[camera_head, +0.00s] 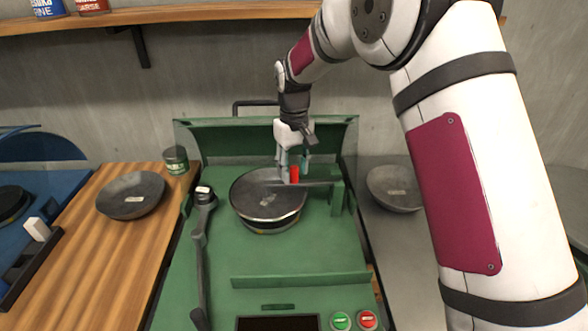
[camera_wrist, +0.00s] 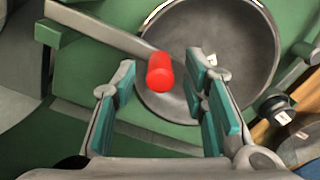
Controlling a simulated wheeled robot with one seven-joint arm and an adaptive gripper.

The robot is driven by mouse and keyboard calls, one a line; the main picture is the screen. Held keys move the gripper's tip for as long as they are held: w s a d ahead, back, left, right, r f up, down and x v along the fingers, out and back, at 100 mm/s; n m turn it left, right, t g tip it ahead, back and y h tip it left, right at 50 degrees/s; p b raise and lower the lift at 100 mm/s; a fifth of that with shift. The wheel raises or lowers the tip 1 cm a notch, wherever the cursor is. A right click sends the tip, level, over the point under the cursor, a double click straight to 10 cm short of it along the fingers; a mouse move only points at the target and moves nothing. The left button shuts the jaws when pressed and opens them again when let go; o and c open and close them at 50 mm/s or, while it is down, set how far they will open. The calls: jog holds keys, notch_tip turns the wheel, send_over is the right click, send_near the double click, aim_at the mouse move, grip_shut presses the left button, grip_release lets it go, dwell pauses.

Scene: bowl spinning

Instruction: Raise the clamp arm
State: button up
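The clamp arm (camera_head: 311,184) is a grey bar reaching from a green post (camera_head: 337,196) on the right over a round dark plate (camera_head: 262,199) on the green machine. A red knob (camera_head: 294,174) stands on it. In the wrist view the clamp arm (camera_wrist: 98,28) runs from the upper left and the red knob (camera_wrist: 160,72) lies between my fingers. My gripper (camera_head: 293,170) is over the bar, pointing down, with teal pads. In the wrist view my gripper (camera_wrist: 160,88) is open, with the pads apart and gaps on both sides of the knob.
A long grey lever (camera_head: 200,250) stands left of the plate. Green and red buttons (camera_head: 354,320) sit at the machine's front. Dark bowls rest on the wooden counter (camera_head: 131,195) and on the right (camera_head: 394,188). A green back panel (camera_head: 232,141) rises behind.

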jog(key=shift+f, duration=0.4)
jog(key=shift+c, duration=0.4)
grip_shut()
jog(key=shift+r, duration=0.1)
